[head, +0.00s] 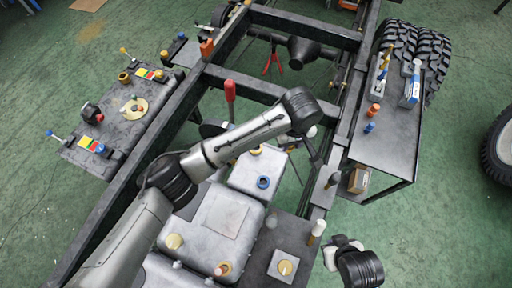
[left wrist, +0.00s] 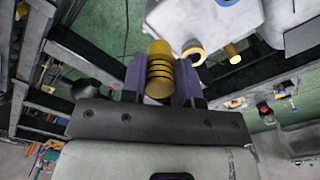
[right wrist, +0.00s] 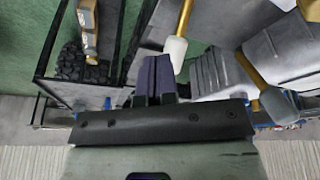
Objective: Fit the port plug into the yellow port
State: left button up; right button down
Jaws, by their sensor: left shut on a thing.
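My left gripper (left wrist: 160,80) is shut on the port plug (left wrist: 159,68), a yellow ribbed cylinder, in the left wrist view. The yellow port (left wrist: 193,52) is a ring on a pale grey tank (left wrist: 205,22), just beyond and right of the plug; the plug is apart from it. In the head view the yellow port (head: 257,150) is partly hidden by my left arm, and the plug cannot be made out there. A blue ring port (head: 263,182) is on the same tank. My right gripper (right wrist: 156,75) is shut and appears empty, at the head view's lower right.
Dark chassis rails (head: 290,22) run around the tanks. A cream-capped post (head: 316,232) stands close to my right gripper.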

pick_arm(q)
jog(key=w+a+f, duration=0.1)
jog(key=a+f, duration=0.1)
jog(key=a, duration=0.1)
jog(key=w+a+f+b, duration=0.1)
jog(key=w+a+f, duration=0.1)
jog(key=a, duration=0.1)
jog(key=w+a+f, duration=0.1)
jog(key=a+f, duration=0.1)
jog(key=a, duration=0.1)
jog(key=shift+w+a+f+b, duration=0.2)
jog(key=shift+a+b, duration=0.15)
jog(key=shift+f+b, duration=0.55)
jog(key=shift+f, duration=1.45)
jog(key=o, duration=0.9)
jog(key=shift+f, duration=0.1)
jog(key=shift+o, duration=0.2)
jog(key=shift+r, duration=0.2)
notch_tip(320, 180, up, 12)
jog(key=p, duration=0.2)
jog(key=shift+p, duration=0.3)
